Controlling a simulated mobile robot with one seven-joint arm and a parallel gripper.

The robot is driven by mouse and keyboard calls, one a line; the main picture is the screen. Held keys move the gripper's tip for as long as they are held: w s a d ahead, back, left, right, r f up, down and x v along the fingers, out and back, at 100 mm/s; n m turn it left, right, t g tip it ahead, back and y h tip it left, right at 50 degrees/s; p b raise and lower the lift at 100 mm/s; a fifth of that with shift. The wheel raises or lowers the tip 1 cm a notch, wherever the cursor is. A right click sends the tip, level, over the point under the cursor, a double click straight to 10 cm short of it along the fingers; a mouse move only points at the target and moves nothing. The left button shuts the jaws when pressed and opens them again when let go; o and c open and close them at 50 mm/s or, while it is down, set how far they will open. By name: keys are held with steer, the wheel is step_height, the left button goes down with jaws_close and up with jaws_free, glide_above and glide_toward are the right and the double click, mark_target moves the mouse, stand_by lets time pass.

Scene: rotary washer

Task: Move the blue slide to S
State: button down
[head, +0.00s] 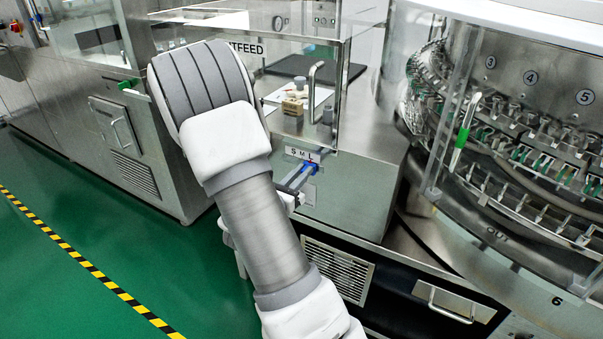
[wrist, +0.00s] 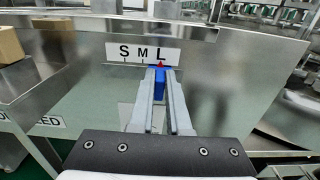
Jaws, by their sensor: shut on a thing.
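The blue slide (wrist: 160,84) sits on the steel front panel just below the white S M L label (wrist: 143,52). Its red pointer (wrist: 161,64) is under the letter L. My gripper (wrist: 161,85) has one finger on each side of the slide and is shut on it. In the head view the slide (head: 311,168) shows at the tips of my gripper (head: 306,172), below the label (head: 302,154). My arm hides part of the gripper in the head view.
A clear-walled infeed box (head: 300,45) stands above the panel, with a wooden block (head: 293,104) inside. The large rotary washer (head: 530,150) is to the right. A vent grille (head: 338,270) and a handled drawer (head: 452,303) are below. Green floor is open at left.

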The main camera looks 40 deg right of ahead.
steer(key=shift+w+a+p, duration=0.2)
steer(key=shift+w+a, duration=0.2)
steer(key=shift+w, duration=0.45)
steer(key=shift+w+a+p, duration=0.15)
steer(key=shift+w+a, duration=0.2)
steer(key=shift+w, duration=0.45)
steer(key=shift+w+a+p, duration=0.2)
steer(key=shift+w+a, duration=0.2)
steer(key=shift+w, duration=0.45)
steer(key=c, duration=0.9)
jaws_free()
steer(key=shift+w, duration=0.1)
steer(key=p+v, duration=0.3)
steer(key=v, duration=1.4)
steer(key=shift+s+a+f, duration=0.1)
steer(key=shift+s+a, duration=0.1)
steer(key=shift+s, duration=0.05)
